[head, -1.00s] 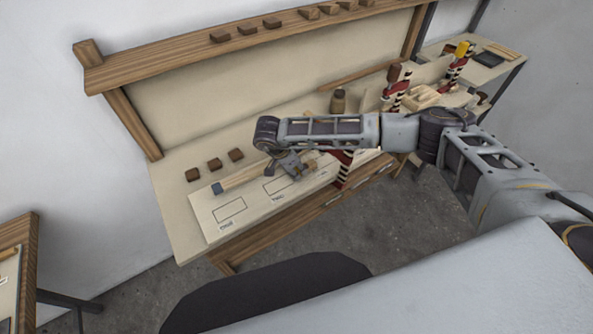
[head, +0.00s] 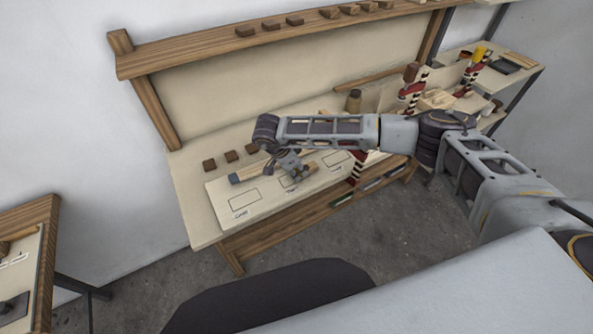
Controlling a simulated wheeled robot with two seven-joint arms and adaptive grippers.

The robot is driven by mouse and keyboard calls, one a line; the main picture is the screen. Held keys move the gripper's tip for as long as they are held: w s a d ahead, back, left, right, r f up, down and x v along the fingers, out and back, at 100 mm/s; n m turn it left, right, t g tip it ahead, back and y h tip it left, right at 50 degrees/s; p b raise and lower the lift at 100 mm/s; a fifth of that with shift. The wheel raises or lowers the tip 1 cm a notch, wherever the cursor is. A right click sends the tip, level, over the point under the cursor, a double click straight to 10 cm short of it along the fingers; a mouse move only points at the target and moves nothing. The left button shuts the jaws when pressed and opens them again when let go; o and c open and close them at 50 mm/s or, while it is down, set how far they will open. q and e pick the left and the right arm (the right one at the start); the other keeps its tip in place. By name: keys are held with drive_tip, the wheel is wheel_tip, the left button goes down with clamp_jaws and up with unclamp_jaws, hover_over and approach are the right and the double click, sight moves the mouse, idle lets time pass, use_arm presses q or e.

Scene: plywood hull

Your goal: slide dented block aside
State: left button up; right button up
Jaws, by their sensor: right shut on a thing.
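My right gripper (head: 299,172) is over the pale board on the bench, beside the middle outlined box. It is shut on a small brown block (head: 309,170), partly hidden by the fingers. I cannot make out a dent on it at this size. The pale board (head: 217,198) carries outlined boxes with small labels too small to read: a left box (head: 243,197), a middle one partly covered by the gripper, and a right box (head: 335,159). I cannot tell whether the held block touches the board. My left gripper is not in view.
Dark brown blocks (head: 209,165) sit in a row behind the board. More blocks (head: 244,31) line the upper shelf. The board's left end is clear.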

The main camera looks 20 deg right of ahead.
drive_tip(key=o, duration=1.1)
drive_tip(key=shift+r, duration=0.1)
drive_tip(key=shift+v, duration=5.85)
